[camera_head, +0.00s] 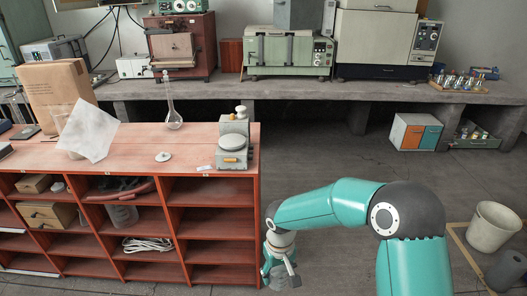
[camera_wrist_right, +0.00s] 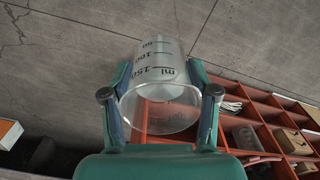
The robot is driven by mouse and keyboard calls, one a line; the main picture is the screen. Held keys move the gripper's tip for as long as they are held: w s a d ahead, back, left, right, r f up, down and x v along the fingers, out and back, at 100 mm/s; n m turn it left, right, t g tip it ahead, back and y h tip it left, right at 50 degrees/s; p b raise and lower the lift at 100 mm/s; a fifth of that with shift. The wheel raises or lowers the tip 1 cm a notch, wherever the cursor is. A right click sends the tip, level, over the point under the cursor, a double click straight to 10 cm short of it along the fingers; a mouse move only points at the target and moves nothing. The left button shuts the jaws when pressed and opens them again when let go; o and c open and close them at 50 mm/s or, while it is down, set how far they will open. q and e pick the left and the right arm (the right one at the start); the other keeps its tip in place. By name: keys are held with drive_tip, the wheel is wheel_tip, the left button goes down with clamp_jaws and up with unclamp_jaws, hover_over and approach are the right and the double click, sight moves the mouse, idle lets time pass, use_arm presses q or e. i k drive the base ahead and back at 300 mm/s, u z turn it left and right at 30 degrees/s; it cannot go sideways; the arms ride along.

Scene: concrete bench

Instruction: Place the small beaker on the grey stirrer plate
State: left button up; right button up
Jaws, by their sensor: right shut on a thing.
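A clear small beaker (camera_wrist_right: 160,72) with black ml marks fills the middle of the right wrist view. My right gripper (camera_wrist_right: 160,80) is shut on it, one finger on each side of its wall. In the head view my right gripper (camera_head: 281,272) hangs low, just right of the red shelf unit and below its top; I cannot make out the beaker there. The grey stirrer plate (camera_head: 232,143), round on a grey body with an orange front mark, stands at the right end of the shelf top, above and left of the gripper. My left gripper is not in view.
A grey bin (camera_head: 493,228) stands on the floor at right.

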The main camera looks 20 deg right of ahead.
sight(232, 140)
drive_tip(key=z, duration=0.2)
drive_tip(key=i, duration=1)
